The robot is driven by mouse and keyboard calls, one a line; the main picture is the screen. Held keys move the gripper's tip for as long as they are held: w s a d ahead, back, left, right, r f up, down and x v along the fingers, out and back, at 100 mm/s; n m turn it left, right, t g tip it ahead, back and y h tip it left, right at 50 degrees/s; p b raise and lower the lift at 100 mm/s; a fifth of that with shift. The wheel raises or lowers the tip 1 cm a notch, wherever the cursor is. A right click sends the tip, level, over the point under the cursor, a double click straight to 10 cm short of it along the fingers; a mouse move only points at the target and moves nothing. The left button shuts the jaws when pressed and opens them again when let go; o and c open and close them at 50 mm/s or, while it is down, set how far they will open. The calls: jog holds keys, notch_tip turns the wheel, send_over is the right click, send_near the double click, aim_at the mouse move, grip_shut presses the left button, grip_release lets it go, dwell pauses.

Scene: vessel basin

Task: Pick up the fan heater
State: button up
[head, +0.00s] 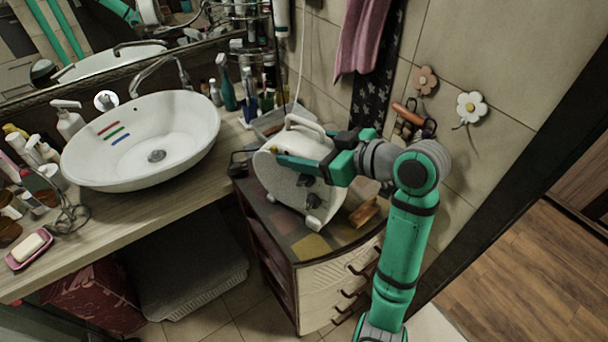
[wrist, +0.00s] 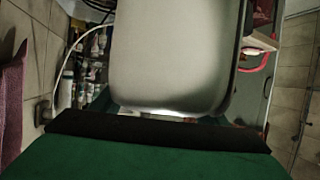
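The fan heater (head: 291,191) is a white, rounded unit with a handle on top and small feet. It stands upright on the small cabinet (head: 310,246) beside the washbasin counter. My gripper (head: 300,164) is at its upper part, with a green finger lying across its front face. The other finger is mostly hidden behind the heater's top. In the wrist view the heater's pale body (wrist: 178,55) fills the middle, close to the dark pad of my gripper (wrist: 160,128). Whether the fingers press on the heater does not show.
A white basin (head: 145,140) sits on the wooden counter (head: 195,186) at left, with bottles and a soap dish around it. A grey tray (head: 272,122) lies behind the heater. A pink towel (head: 361,38) hangs above. Wooden floor (head: 515,270) is open at right.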

jog(key=shift+r, duration=0.1)
jog(key=c, duration=0.4)
